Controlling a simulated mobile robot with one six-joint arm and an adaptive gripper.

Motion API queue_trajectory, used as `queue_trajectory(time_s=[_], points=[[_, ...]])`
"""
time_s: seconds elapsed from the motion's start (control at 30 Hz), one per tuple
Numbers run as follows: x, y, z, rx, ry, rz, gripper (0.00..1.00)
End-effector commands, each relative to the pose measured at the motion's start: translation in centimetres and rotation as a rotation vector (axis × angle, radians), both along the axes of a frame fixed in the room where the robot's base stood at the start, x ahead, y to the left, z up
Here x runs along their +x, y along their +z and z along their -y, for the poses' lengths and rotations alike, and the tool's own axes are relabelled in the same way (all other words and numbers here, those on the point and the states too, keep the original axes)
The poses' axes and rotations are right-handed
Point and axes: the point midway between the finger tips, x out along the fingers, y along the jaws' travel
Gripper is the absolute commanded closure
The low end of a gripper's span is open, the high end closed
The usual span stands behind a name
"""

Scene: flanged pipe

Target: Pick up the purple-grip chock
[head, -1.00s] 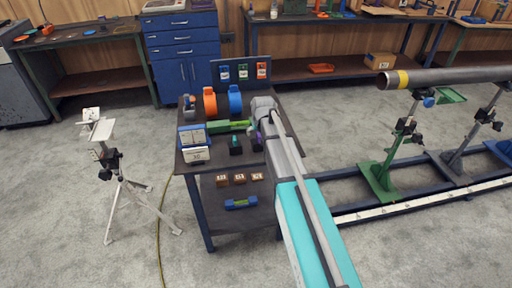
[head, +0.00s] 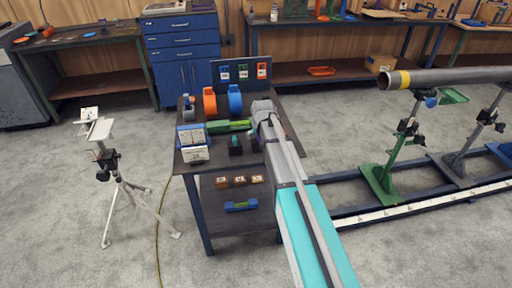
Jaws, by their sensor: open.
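The purple-grip chock (head: 256,145) is on the dark worktable, mostly hidden behind my arm; only a small dark and purple part shows at the arm's left edge. My gripper (head: 257,123) is over the right part of the table, close to the chock. Its fingers are largely hidden by my wrist, and it is open. I cannot tell whether it touches the chock. A similar chock with a green grip (head: 236,145) stands just to the left.
The worktable (head: 215,160) also holds a green tool (head: 229,126), orange (head: 210,102) and blue (head: 235,100) rings, and a meter box (head: 192,138). A pipe (head: 450,76) on stands is at the right. A tripod (head: 115,185) stands left on open floor.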

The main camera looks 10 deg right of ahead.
Motion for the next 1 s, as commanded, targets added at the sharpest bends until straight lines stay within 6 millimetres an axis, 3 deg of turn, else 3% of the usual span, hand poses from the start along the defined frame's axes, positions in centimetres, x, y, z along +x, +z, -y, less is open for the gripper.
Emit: queue_trajectory(time_s=[0.1,0.3,0.97,1.0], points=[[0.5,-1.3,0.0,0.000,0.000,0.000,0.00],[0.8,-2.1,0.0,0.000,0.000,0.000,0.00],[0.9,-2.1,0.1,0.000,-0.001,0.000,0.00],[0.9,-2.1,0.1,0.000,-0.001,0.000,0.06]])
